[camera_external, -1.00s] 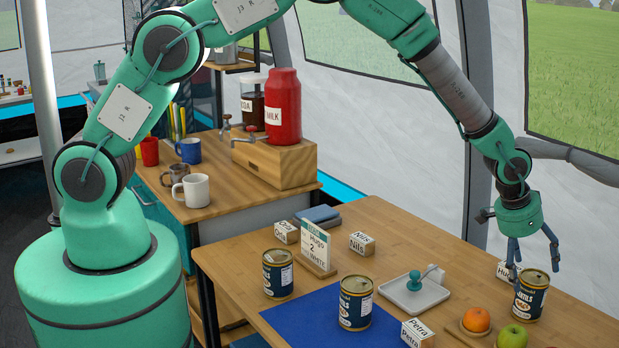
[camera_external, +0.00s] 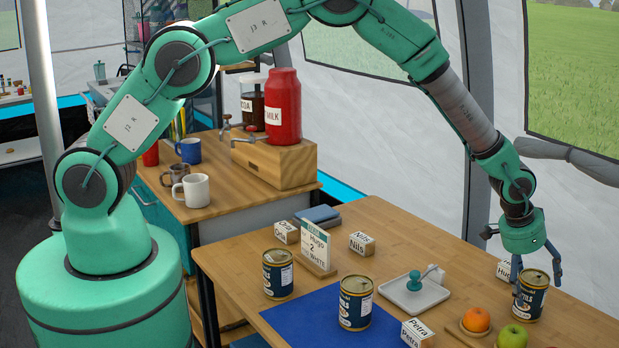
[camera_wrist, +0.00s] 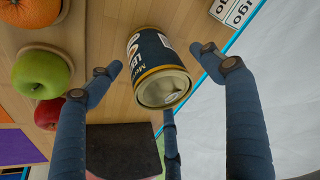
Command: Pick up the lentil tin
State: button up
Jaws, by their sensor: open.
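A dark blue lentil tin (camera_external: 530,298) with a pale label and metal lid stands upright at the right end of the wooden table. In the wrist view no finger clearly presses on the tin. Two similar dark tins stand farther left, one (camera_external: 278,274) behind the blue mat and one (camera_external: 356,303) on or beside it.
An orange (camera_external: 476,320) and a green apple (camera_external: 512,337) sit close left of the tin. A Hugo name block (camera_external: 504,270) stands close behind it. A grey tray (camera_external: 414,295) with a green-handled object, a Petra block (camera_external: 417,333) and a blue mat (camera_external: 310,322) lie farther left.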

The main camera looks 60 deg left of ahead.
jog(key=shift+w+d+f, duration=0.1)
jog(key=shift+w+f, duration=0.1)
jog(key=shift+f, duration=0.4)
jog(key=c, duration=1.5)
jog(key=shift+r, duration=0.1)
jog(key=shift+r+p, duration=0.85)
jog(key=shift+r, duration=4.1)
